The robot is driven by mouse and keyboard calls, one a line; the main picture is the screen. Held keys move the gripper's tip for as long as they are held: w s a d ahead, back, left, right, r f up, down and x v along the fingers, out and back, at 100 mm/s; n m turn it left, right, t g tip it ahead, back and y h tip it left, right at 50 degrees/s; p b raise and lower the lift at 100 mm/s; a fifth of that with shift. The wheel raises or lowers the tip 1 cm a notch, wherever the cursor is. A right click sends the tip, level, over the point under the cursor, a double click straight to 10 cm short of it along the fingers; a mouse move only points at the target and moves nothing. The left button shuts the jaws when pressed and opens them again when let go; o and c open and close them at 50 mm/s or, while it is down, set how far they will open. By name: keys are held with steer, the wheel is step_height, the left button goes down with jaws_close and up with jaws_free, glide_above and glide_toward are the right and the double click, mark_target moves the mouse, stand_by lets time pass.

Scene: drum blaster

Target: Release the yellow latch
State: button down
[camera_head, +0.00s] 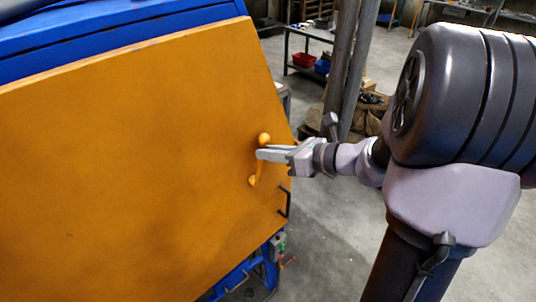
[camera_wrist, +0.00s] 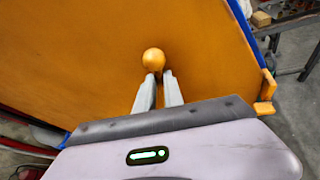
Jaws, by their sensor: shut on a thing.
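The yellow latch (camera_head: 264,139) is a small handle with a round knob, mounted near the right edge of a large orange panel (camera_head: 130,160). Its lower end (camera_head: 252,181) shows below my gripper. My gripper (camera_head: 259,154) reaches in from the right with its fingers on the latch, just below the knob. In the wrist view the round knob (camera_wrist: 153,60) sits at the tips of my gripper's fingers (camera_wrist: 159,76), which are shut on the latch's stem. The stem between the fingers is mostly hidden.
A black bracket-like handle (camera_head: 287,203) is on the panel's right edge. A blue frame (camera_head: 110,35) lies behind and below the panel. A grey post (camera_head: 350,60) and a shelf with a red bin (camera_head: 303,60) stand behind.

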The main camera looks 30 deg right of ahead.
steer(key=shift+s+a, duration=0.1)
steer(key=shift+a, duration=0.15)
stand_by(0.4)
steer(key=c, duration=1.5)
jaws_free()
steer(key=shift+a, duration=0.1)
steer(key=shift+o, duration=0.2)
steer(key=p+v, duration=0.2)
steer(key=v, duration=1.5)
steer(key=shift+s+r, duration=0.2)
steer(key=shift+s, duration=0.1)
